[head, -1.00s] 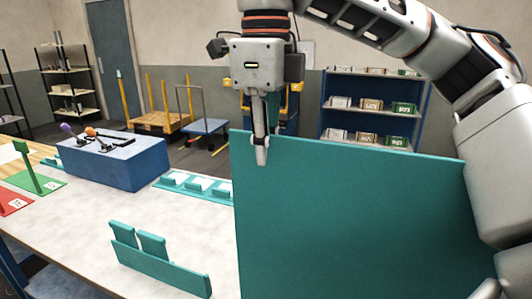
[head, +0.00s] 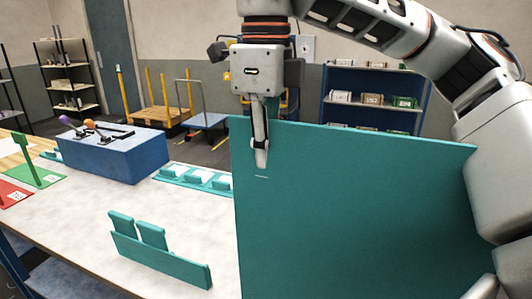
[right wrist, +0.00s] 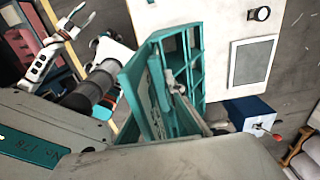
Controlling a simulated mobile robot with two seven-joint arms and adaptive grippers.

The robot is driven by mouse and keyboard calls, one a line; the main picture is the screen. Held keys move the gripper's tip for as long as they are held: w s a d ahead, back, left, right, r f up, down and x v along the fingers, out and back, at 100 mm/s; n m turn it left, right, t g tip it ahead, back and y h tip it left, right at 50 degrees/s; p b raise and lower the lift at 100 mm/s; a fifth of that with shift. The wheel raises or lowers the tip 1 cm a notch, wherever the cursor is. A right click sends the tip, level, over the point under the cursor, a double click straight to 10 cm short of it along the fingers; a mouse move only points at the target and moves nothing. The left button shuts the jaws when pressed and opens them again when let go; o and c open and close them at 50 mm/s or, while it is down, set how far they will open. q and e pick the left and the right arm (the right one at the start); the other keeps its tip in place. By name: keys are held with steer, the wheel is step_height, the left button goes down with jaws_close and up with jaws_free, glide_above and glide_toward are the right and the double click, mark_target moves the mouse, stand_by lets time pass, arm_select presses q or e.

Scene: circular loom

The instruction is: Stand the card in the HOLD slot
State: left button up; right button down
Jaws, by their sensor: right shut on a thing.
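My right gripper (head: 260,158) points down at the upper left part of a large teal panel (head: 360,215) in the head view. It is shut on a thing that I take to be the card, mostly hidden. A thin pale line shows on the panel just below the fingertips; I cannot tell what it is. In the right wrist view the gripper (right wrist: 175,85) is beside a teal rack with compartments (right wrist: 198,55). No HOLD label is readable. My left gripper (right wrist: 75,22) shows at the upper left of the right wrist view, with its fingers apart.
A low teal holder with two upright tabs (head: 160,258) stands on the pale table (head: 80,225). Behind it are a teal tray (head: 195,180) and a blue box (head: 120,158). Green (head: 40,178) and red (head: 12,195) mats lie at the left. The table's middle is clear.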

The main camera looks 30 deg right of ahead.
steer(key=shift+f+b, duration=0.35)
steer(key=shift+f, duration=0.5)
steer(key=c, duration=2)
jaws_free()
steer(key=shift+c, duration=0.2)
step_height(320, 180, up, 12)
